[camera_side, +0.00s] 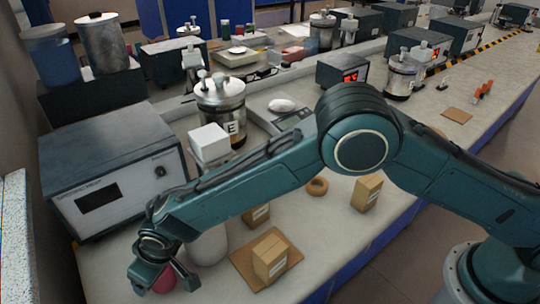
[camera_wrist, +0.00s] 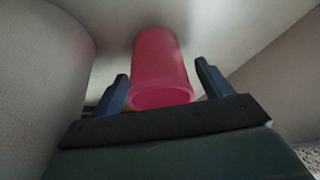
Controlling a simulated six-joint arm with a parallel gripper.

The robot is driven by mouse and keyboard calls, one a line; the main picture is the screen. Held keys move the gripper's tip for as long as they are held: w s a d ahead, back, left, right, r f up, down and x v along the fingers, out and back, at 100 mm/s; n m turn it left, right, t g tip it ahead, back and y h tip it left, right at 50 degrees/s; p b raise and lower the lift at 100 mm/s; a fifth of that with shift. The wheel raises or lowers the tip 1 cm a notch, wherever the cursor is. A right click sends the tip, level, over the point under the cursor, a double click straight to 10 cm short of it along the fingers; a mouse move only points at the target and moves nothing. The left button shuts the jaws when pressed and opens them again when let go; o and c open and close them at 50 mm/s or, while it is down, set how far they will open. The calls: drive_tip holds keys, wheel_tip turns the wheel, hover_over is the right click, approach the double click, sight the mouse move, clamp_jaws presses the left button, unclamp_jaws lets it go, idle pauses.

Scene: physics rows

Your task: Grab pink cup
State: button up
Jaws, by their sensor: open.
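The pink cup (camera_wrist: 160,68) stands between the two fingers of my gripper (camera_wrist: 162,85) in the wrist view, with a gap visible on both sides near the fingertips. My gripper is open. In the side view the pink cup (camera_side: 166,279) shows only in part, low at the left, behind my gripper (camera_side: 163,283). The gripper hides most of it there.
A white rounded container (camera_side: 208,247) stands close to the right of my gripper. A cardboard box (camera_side: 269,258) sits on a brown board (camera_side: 243,263) further right. A grey instrument (camera_side: 108,165) stands behind. Another small box (camera_side: 367,192) and a ring (camera_side: 317,186) lie beyond.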

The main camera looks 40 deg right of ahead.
drive_tip(key=shift+f, duration=0.1)
drive_tip(key=shift+c, duration=0.2)
drive_tip(key=c, duration=1)
wheel_tip(320, 180, up, 20)
idle(0.5)
idle(0.5)
